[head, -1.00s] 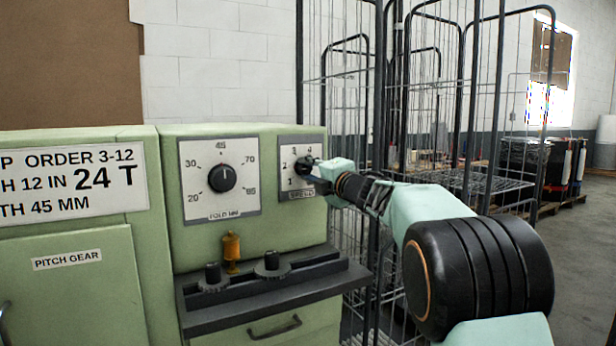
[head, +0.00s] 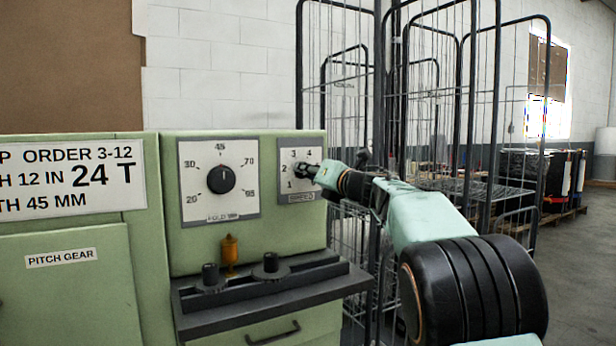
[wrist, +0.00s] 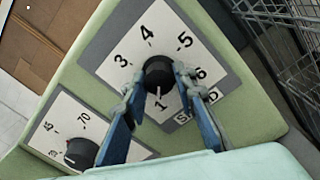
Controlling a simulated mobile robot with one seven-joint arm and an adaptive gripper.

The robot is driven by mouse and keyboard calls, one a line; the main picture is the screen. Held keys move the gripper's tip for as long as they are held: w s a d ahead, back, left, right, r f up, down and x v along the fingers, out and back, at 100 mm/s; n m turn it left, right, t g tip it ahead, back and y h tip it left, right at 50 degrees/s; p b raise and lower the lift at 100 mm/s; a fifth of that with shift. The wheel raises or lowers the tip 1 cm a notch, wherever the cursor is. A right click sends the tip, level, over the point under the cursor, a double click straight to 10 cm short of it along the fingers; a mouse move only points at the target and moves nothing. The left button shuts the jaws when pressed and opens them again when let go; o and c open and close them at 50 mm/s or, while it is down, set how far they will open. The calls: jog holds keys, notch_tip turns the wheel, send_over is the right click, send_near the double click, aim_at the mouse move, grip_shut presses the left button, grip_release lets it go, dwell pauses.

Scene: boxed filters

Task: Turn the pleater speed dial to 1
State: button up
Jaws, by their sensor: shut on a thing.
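The pleater speed dial is a round black knob (wrist: 158,74) on a pale plate (wrist: 105,75) marked with numbers and SPEED. In the wrist view its white pointer line faces the 1, or very nearly so. The 3, 4, 5 and 6 show; the 2 is hidden behind a finger. My gripper (wrist: 158,82) is shut on the knob, with one blue finger on each side. In the head view my gripper (head: 316,172) reaches the plate (head: 301,193) from the right and covers much of the knob.
A larger fold dial (head: 221,180) sits left of the speed plate and points near 45. Below are a dark ledge (head: 320,283) with two black knobs and an amber oiler (head: 230,250). A wire cage trolley (head: 378,90) stands close behind my arm.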

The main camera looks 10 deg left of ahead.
jog(key=shift+n, duration=0.5)
jog(key=o, duration=1.2)
jog(key=shift+c, duration=0.2)
jog(key=v, duration=1.2)
jog(key=shift+w, duration=0.1)
